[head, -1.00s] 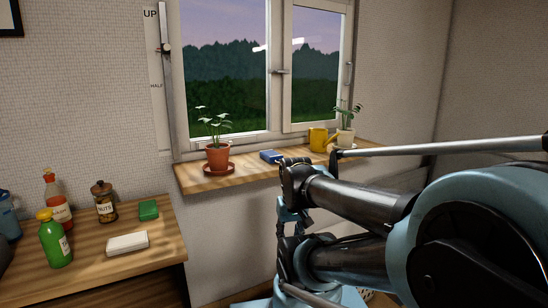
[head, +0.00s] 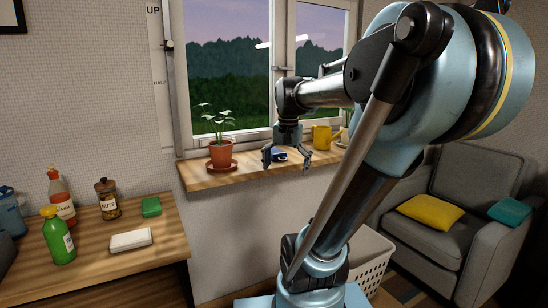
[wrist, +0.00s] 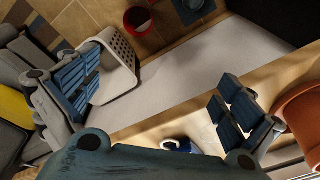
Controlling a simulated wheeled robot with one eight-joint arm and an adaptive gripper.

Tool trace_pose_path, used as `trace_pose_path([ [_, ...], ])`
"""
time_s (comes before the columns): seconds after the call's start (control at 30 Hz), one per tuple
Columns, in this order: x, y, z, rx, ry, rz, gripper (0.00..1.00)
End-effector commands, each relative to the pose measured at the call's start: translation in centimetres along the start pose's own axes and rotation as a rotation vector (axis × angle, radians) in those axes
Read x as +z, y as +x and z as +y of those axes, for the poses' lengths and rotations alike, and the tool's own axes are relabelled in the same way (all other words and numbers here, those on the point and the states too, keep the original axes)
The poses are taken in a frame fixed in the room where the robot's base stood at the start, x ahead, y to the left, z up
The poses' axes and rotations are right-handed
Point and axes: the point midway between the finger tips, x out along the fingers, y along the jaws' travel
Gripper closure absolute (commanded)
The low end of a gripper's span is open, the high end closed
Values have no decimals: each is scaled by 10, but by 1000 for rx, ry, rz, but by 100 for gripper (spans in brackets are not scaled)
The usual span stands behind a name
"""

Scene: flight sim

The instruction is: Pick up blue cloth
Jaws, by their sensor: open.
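The cloth shows between and behind the fingers. In the wrist view my open gripper (wrist: 155,98) has one finger at the left and one at the right. There, a blue and white thing (wrist: 180,145), likely the cloth, is partly hidden by the gripper body.
The window is behind. A wooden counter (head: 165,230) at left holds bottles, a jar and sponges. A white basket (head: 370,262) and grey armchair (head: 445,205) are at right.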

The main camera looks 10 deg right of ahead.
Motion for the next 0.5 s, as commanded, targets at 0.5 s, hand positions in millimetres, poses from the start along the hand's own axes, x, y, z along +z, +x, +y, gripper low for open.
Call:
trace_pose_path([
  [0.5, -152, -115, -81, 57, 534, -62, 0],
])
